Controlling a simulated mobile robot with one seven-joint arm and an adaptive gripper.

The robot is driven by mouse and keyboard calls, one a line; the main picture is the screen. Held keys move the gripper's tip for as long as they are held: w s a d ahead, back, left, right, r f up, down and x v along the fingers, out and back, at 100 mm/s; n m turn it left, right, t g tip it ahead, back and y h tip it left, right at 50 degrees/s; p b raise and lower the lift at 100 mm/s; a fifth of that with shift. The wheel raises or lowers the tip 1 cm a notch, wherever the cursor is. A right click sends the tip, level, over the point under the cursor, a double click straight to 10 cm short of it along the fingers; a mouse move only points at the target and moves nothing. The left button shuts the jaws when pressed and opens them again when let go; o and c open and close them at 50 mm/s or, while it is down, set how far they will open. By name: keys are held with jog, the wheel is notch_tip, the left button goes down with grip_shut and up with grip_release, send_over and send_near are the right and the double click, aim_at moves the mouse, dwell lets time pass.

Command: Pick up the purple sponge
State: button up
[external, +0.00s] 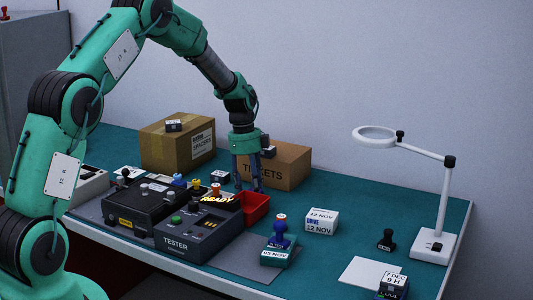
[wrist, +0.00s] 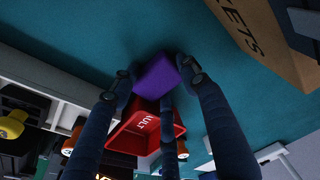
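The purple sponge (wrist: 156,76) is a small block in the wrist view, just beyond the red bin labelled with white letters. My gripper (wrist: 158,75) has dark blue fingers spread around the sponge, one to its left, one to its right and one at its lower edge. The fingers look open; contact with the sponge is not clear. In the external view my gripper (external: 248,188) points down behind the red bin, low over the table, in front of the TICKETS box. The sponge is hidden there.
The red bin (external: 257,212) stands right beside the fingers. The TICKETS box (external: 287,170) and SPACERS box (external: 165,150) are behind. The black TESTER unit (external: 175,245) is at front left. A magnifier lamp (external: 432,247) stands at right. Small date blocks (external: 321,222) lie between.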

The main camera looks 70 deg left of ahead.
jog(key=shift+r, duration=0.1)
dwell(0.3)
notch_tip(320, 180, up, 10)
jog(key=shift+f+p, duration=0.1)
jog(key=shift+p, duration=0.9)
